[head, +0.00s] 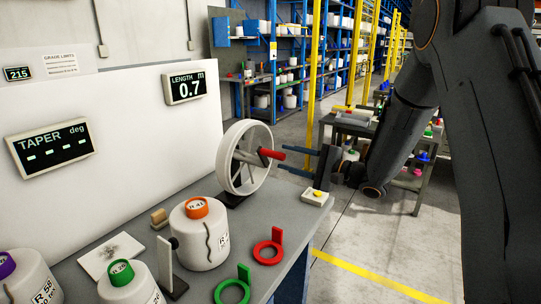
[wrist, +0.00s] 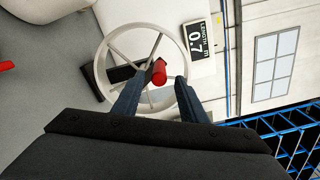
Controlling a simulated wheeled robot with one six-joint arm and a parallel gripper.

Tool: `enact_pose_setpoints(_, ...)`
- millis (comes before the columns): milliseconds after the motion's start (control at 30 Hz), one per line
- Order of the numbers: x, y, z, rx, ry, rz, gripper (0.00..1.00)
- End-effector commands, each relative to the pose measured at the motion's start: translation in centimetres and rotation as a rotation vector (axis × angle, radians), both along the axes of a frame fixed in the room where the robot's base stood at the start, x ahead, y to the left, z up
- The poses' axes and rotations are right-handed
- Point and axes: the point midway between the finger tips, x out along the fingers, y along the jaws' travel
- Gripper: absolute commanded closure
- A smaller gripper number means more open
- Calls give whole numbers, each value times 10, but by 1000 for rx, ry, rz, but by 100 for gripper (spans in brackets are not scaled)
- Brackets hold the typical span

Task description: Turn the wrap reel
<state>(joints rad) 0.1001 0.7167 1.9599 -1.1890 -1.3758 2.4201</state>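The wrap reel (head: 233,163) is a white spoked wheel on a dark stand at the table's right side; it also shows in the wrist view (wrist: 107,50). Its red crank handle (head: 271,154) points right, toward my gripper. My gripper (head: 281,161) is open, coming from the right, with its fingertips about level with the handle's end. In the wrist view, the red handle (wrist: 158,72) shows between the two fingertips (wrist: 160,77), with a gap on each side. The length display (head: 184,87) reads 0.7 m.
A white bobbin with an orange cap (head: 196,239) stands left of the reel. Red (head: 268,250) and green (head: 233,290) ring pieces lie in front. A small box with a yellow button (head: 316,197) sits at the table's right edge. The taper display (head: 49,147) shows dashes.

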Motion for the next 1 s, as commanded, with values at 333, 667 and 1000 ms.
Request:
enact_pose_setpoints(333, -5, -9, -2, -318, -552, -1, 61)
enact_pose_setpoints(667, -11, -18, -3, -643, -1106, -2, 61)
enact_pose_setpoints(1000, -17, -23, -3, -867, -1482, -2, 61)
